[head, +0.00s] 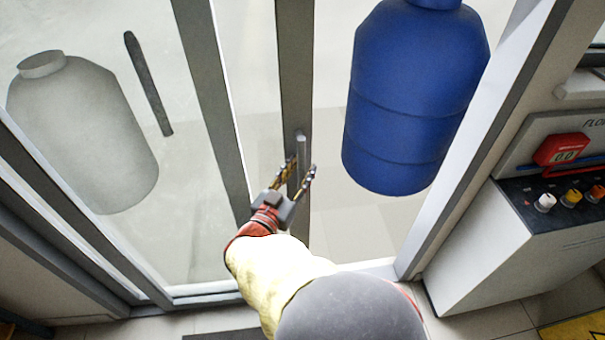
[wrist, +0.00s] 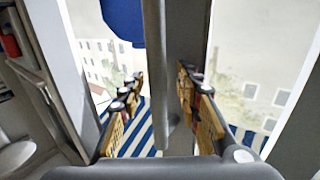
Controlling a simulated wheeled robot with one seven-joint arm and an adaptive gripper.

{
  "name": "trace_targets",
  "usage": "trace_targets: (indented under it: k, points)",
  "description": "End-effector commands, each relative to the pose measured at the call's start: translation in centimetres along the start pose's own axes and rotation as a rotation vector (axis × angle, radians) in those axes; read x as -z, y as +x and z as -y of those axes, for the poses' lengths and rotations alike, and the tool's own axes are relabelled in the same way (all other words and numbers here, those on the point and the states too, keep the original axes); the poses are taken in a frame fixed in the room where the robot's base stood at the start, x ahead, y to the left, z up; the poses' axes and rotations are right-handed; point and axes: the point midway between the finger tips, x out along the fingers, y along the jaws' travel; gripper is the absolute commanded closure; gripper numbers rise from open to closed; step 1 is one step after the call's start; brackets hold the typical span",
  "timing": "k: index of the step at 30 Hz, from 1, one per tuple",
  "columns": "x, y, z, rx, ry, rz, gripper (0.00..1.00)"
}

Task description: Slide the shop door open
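The shop door is a glass door with grey metal uprights; its middle upright (head: 295,70) bears a short grey bar handle (head: 301,147). In the wrist view the handle (wrist: 158,60) runs upright between the two fingers, beside the door upright (wrist: 187,35). My gripper (head: 299,171) is at the handle in the head view, pointing at the door. In the wrist view my gripper (wrist: 160,85) is open, one finger on each side of the bar. There is a visible gap at the left finger; contact on the right cannot be told.
A large blue tank (head: 415,95) and a pale grey tank (head: 82,130) show through the glass. A counter unit (head: 480,245) with a red device (head: 561,149) and coloured knobs stands at the right. A dark mat (head: 225,335) lies on the floor at the bottom.

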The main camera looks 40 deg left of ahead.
Motion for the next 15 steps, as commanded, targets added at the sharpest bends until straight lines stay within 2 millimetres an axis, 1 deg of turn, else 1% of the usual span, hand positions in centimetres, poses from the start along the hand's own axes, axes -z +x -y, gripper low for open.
trace_targets:
  k: [1, 9, 15]
  points:
    - [0.9, 0.0, 0.0, 0.0, 0.003, -0.002, 0.66]
    - [6.0, -0.1, -0.1, 0.0, 0.005, -0.003, 0.66]
    - [8.7, -0.1, -0.1, 0.0, 0.005, -0.005, 0.66]
